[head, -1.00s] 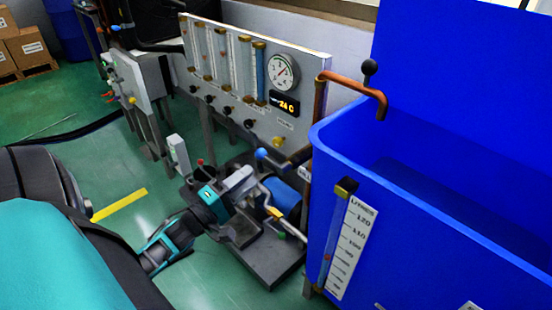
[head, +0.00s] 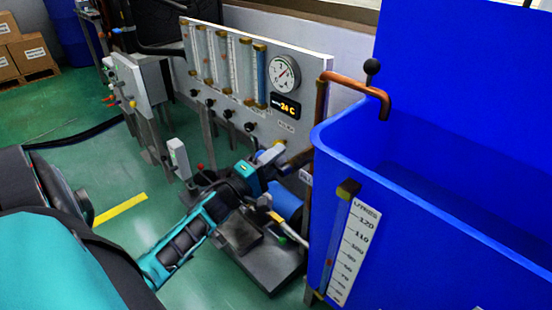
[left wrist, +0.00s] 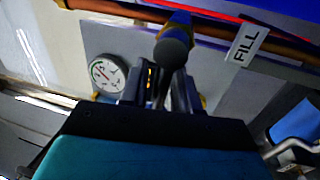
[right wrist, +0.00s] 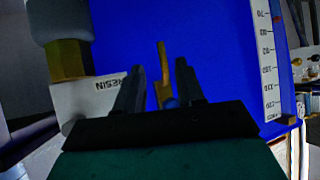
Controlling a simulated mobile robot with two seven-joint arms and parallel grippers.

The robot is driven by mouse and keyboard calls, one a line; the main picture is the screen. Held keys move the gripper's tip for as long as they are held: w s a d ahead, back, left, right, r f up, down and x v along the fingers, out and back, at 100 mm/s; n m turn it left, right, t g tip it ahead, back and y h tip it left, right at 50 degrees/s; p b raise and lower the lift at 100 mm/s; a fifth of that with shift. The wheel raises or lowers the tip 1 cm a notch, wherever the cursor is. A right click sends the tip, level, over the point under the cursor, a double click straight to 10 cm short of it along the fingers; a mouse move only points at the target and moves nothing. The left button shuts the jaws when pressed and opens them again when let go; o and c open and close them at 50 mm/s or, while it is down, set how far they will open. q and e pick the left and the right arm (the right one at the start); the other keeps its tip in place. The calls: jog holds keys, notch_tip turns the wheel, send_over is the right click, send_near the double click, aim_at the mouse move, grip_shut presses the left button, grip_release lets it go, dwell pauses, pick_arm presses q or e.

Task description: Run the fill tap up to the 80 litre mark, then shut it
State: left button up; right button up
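The fill tap's blue lever with its dark round end (left wrist: 174,48) shows in the left wrist view, below the copper pipe and beside the FILL label (left wrist: 246,44). My left gripper (left wrist: 160,95) is open, its fingers just short of the knob; I cannot tell if they touch it. In the head view the left gripper (head: 270,156) is beside the tank's near left side. The blue tank (head: 440,205) carries a sight tube (head: 333,240) and litre scale (head: 353,255); a small red mark shows low on the tube. My right gripper (right wrist: 158,88) is open before the tank.
A grey panel (head: 300,125) with flow tubes, a round gauge (head: 284,74) and a 24 C display (head: 285,105) stands behind. A copper spout (head: 355,79) with a black knob hangs over the tank rim.

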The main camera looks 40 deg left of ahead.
pick_arm(q)
grip_shut()
dwell(0.3)
jog(key=shift+d+r+m+h+p, duration=0.1)
jog(key=shift+r+m+h+p, duration=0.2)
jog(key=shift+m+p, duration=0.6)
jog(key=shift+d+r+m+h+p, duration=0.1)
jog(key=shift+r+m+h+p, duration=0.15)
jog(key=shift+m+p, duration=0.6)
jog(key=shift+o, duration=0.9)
grip_release()
jog(key=shift+s, duration=0.1)
